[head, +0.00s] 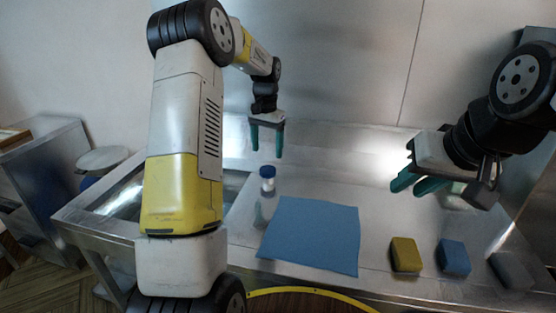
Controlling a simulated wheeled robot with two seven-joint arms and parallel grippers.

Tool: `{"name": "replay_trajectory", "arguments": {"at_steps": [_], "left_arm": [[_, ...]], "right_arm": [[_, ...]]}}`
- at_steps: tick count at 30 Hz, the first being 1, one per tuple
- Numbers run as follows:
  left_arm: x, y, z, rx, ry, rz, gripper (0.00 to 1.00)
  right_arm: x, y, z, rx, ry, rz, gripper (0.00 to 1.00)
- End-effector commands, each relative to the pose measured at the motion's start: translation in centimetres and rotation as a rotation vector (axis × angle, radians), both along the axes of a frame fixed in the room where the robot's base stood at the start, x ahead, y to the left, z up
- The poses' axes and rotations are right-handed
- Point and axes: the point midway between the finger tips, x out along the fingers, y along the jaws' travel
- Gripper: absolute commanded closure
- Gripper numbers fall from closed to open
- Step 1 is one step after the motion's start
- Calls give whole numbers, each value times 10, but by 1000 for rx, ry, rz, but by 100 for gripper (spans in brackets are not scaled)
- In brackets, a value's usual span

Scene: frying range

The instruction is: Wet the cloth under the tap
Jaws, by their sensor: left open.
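A flat blue cloth (312,235) lies spread on the steel counter, near its front edge. My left gripper (267,150) is open and empty, pointing down above the back of the counter, behind the cloth and apart from it. My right gripper (407,190) is over the right side of the counter, tilted with its fingers toward the left. I see nothing in it, but the angle does not show how far apart its fingers are. A sink basin (128,200) is at the left, partly hidden by my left arm. No tap can be made out.
A small jar with a blue lid (267,178) stands behind the cloth. A yellow block (405,255), a blue block (453,257) and a grey block (511,271) lie at the front right. A round stool (102,159) stands left. The middle back of the counter is clear.

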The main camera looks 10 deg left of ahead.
Motion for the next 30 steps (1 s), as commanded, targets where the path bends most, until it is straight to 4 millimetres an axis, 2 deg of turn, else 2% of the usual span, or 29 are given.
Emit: {"name": "replay_trajectory", "arguments": {"at_steps": [12, 17, 25, 30], "left_arm": [[-1, 0, -61, 0, 2, 0, 28], [-1, 0, -72, -1, 1, 0, 28], [-1, 0, -73, 0, 0, 0, 28], [-1, 0, -73, 0, 0, 0, 62]], "right_arm": [[0, 0, 0, 0, 0, 0, 70], [0, 0, 0, 0, 0, 0, 70], [0, 0, 0, 0, 0, 0, 70], [0, 0, 0, 0, 0, 0, 70]]}}
